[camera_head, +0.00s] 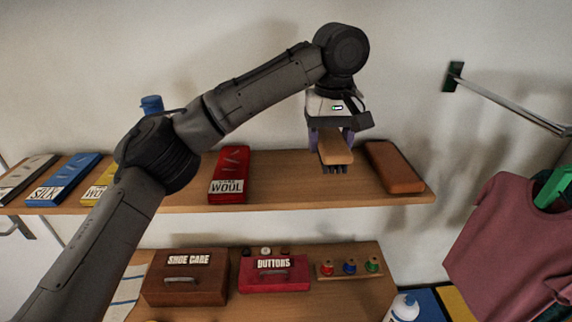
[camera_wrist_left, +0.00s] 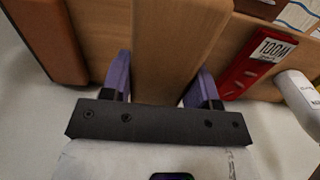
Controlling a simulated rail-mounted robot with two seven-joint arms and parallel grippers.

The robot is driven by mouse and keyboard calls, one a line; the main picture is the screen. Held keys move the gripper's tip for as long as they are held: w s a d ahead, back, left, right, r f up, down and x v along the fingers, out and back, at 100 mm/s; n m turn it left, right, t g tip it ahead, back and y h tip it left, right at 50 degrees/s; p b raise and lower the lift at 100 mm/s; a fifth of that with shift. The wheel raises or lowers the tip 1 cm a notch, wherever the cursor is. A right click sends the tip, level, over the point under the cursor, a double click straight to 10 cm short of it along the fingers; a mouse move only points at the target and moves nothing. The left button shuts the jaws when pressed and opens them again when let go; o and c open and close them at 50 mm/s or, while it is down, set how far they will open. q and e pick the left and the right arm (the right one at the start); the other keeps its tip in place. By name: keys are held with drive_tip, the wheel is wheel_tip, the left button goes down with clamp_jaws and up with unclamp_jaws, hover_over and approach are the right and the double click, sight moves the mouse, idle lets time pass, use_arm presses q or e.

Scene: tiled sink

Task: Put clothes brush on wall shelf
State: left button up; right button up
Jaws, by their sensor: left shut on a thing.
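The clothes brush (camera_head: 337,148) has a light wooden back with dark bristles beneath it. My left gripper (camera_head: 331,138) is shut on it, with a purple finger on each side. The brush is over the right part of the wall shelf (camera_head: 290,190), bristles down. I cannot tell whether the bristles touch the board. In the left wrist view the brush's wooden back (camera_wrist_left: 165,50) lies between the fingers of the left gripper (camera_wrist_left: 160,85). My right gripper is not in view.
A reddish-brown block (camera_head: 393,167) lies on the shelf right of the brush. A red wool box (camera_head: 231,172) lies to its left, with bare board between. Blue (camera_head: 64,180) and yellow boxes are farther left. Below are shoe care (camera_head: 185,278) and buttons boxes (camera_head: 274,274). Clothes hang at right.

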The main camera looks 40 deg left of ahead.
use_arm(q)
drive_tip(key=p, duration=0.2)
hover_over(286, 177)
drive_tip(key=d, duration=0.1)
wheel_tip(286, 177, down, 5)
drive_tip(key=shift+f, duration=0.15)
drive_tip(key=shift+a+f, duration=0.4)
drive_tip(key=shift+a+f+p, duration=0.1)
drive_tip(key=shift+f+p, duration=0.25)
drive_tip(key=shift+f, duration=0.1)
wheel_tip(286, 177, down, 2)
drive_tip(key=shift+f+p, duration=0.1)
drive_tip(key=shift+p, duration=0.35)
drive_tip(key=shift+f, duration=0.5)
drive_tip(key=shift+f, duration=0.1)
drive_tip(key=o, duration=1)
drive_tip(key=shift+c, duration=0.2)
